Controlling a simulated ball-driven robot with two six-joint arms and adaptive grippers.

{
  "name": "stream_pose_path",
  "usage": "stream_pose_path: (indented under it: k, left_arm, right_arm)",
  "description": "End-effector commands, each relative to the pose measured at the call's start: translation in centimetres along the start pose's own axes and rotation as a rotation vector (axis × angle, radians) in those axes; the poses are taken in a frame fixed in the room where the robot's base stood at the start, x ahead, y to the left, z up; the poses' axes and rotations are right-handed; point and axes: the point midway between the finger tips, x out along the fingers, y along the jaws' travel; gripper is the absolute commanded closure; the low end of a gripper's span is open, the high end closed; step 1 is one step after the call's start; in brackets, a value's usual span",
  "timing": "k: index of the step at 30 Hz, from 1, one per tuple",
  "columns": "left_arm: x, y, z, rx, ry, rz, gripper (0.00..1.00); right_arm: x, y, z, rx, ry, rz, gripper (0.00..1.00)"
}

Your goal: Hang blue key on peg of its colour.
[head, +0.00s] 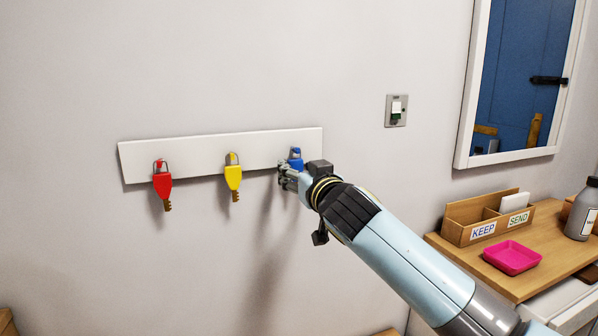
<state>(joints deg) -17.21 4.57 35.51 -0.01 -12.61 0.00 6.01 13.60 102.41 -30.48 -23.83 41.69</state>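A white board (205,147) on the wall carries a row of coloured pegs. A red key (162,184) hangs by its loop on the red peg at the left, and a yellow key (233,177) on the yellow peg in the middle. At the right end, the blue key (296,164) shows just above my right gripper (287,177), its loop at the blue peg (296,152). Whether the loop is around the peg is too small to tell. My gripper covers the key's lower part; I cannot tell whether its fingers are closed on it. My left gripper is not in view.
A wooden desk (548,268) at the lower right holds a pink tray (512,258), a KEEP/SEND letter holder (465,221) and a grey bottle (581,210). A wall switch (396,110) and a white-framed window or mirror (467,108) are right of the board. The wall below the board is clear.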

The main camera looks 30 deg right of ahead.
Motion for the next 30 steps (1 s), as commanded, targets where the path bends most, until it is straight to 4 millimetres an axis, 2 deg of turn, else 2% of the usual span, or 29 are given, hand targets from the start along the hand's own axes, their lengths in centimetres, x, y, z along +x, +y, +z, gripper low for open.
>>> stream_pose_path:
  k: [9,13,24,30]
  left_arm:
    - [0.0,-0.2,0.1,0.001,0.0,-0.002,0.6]
    - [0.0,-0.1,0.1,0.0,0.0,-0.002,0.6]
    - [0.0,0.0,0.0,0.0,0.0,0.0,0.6]
    - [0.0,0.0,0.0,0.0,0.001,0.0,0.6]
  right_arm:
    - [-0.1,0.0,0.0,0.0,-0.001,0.0,0.43]
    - [-1.1,0.0,0.1,-0.001,-0.001,-0.001,0.43]
    - [-8.9,0.0,0.2,0.0,-0.003,-0.001,0.43]
    - [-11.5,0.0,0.1,0.0,-0.001,0.0,0.43]
